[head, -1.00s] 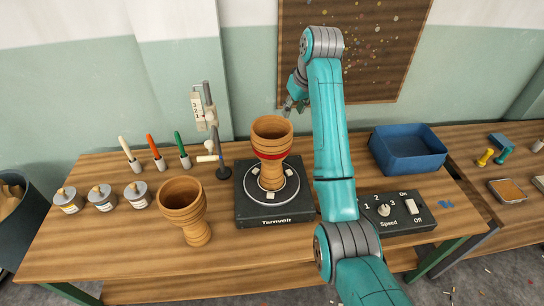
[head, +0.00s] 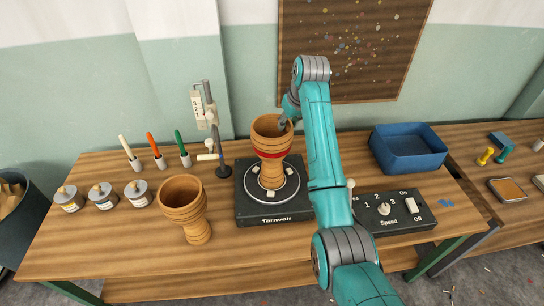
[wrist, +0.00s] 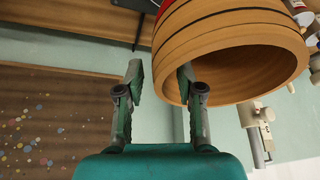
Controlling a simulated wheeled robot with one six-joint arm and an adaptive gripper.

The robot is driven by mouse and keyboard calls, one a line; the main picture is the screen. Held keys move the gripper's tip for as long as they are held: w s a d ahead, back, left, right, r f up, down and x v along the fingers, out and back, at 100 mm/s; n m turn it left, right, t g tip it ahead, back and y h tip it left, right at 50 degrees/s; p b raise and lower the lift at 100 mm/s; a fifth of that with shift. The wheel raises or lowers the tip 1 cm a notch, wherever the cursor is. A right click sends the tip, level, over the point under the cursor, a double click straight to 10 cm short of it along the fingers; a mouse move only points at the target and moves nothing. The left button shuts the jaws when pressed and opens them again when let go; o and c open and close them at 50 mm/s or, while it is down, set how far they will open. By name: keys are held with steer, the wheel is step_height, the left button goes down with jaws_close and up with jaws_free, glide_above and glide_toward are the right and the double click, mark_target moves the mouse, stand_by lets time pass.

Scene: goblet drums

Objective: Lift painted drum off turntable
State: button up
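The painted drum (head: 271,143), a wooden goblet with a red band, stands upright on the black turntable (head: 276,216), its foot among white pads on the disc. My gripper (head: 283,122) is at the drum's upper rim on the right side, partly hidden by my arm. In the wrist view the drum (wrist: 235,32) shows its open mouth. My gripper (wrist: 161,78) is open there, one finger outside the wall and the other inside the mouth. The rim wall lies between the fingers; I cannot tell whether they touch it.
A plain drum (head: 183,203) stands left of the turntable. A gauge stand (head: 213,130) with a brush is close behind left. Paint jars (head: 103,197) and markers (head: 155,150) are farther left. A blue tray (head: 408,150) and the speed control box (head: 396,211) are right.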

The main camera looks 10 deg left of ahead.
jaws_close()
steer(key=shift+r, duration=0.2)
